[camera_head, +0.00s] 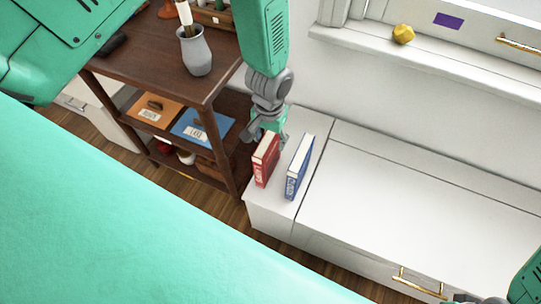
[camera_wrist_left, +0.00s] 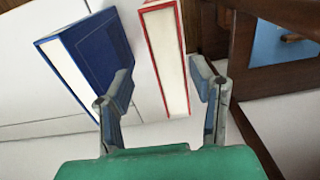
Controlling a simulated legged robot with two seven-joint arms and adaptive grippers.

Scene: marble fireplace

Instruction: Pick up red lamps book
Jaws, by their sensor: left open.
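The red book (camera_head: 265,160) stands upright on the left end of the white cabinet top, beside a blue book (camera_head: 299,167). My left gripper (camera_head: 266,134) is just behind and above the red book in the head view. In the left wrist view the red book (camera_wrist_left: 166,55) lies between the two open fingers of my left gripper (camera_wrist_left: 160,95), with its white page edge facing the camera. The blue book (camera_wrist_left: 88,58) is left of the left finger there. A part of my right arm shows at the bottom right of the head view; its fingers cannot be made out.
The white cabinet top (camera_head: 420,215) is clear to the right of the books. A dark wooden shelf cart (camera_head: 222,160) stands close on the left, with a grey vase (camera_head: 195,52) on top. A wall with a ledge (camera_head: 440,65) runs behind.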

